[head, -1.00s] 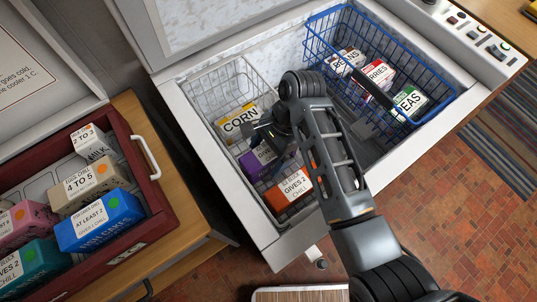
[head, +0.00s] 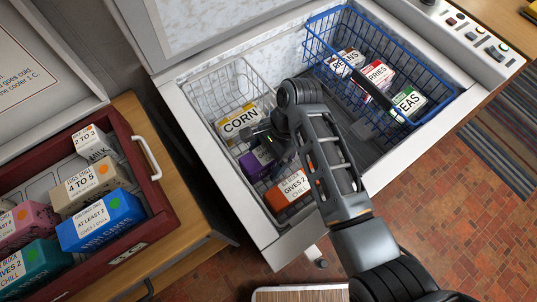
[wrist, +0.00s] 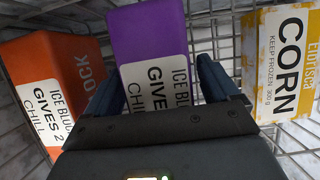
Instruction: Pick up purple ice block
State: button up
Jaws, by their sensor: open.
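The purple ice block (wrist: 147,38) stands in a wire basket, with a white label reading "ICE BLOCK GIVES" facing my wrist camera. In the head view the purple block (head: 252,164) is partly hidden by my arm. My gripper (wrist: 160,85) is open, with one dark finger on each side of the purple block's near part in the wrist view. I cannot tell whether either finger touches it. In the head view my gripper (head: 262,134) is mostly hidden behind the wrist, inside the freezer over the left basket.
An orange ice block (wrist: 55,85) stands left of the purple block in the wrist view, and a corn box (wrist: 285,60) stands right. The white wire basket (head: 205,100) surrounds them. A blue basket (head: 325,40) holds several boxes. A red cooler (head: 150,200) stands at left.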

jog(key=c, duration=1.5)
